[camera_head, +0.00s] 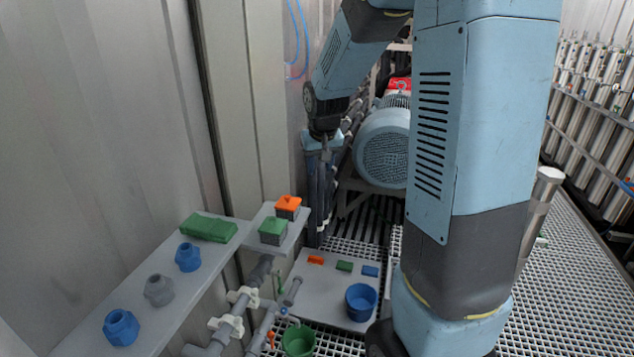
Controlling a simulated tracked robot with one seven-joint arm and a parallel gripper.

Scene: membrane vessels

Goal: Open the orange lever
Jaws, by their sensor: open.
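The orange lever (271,339) is small and sits on the grey pipework at the bottom of the view, just left of a green bucket. Its lower end is close to the frame's edge, and its exact angle is hard to tell. My gripper (320,222) hangs downward from my arm beyond the pipework, above and to the right of the lever in the picture. It is apart from the lever. Its fingers are open, narrow and dark against the background, and nothing shows between them.
A grey ledge (150,270) at left carries blue and grey fittings and a green block. Orange (288,203) and green (272,227) boxes stand near the wall corner. A low platform (325,296) holds small blocks and a blue bucket (361,303). A green bucket (298,341) stands in front. My arm hides the middle right.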

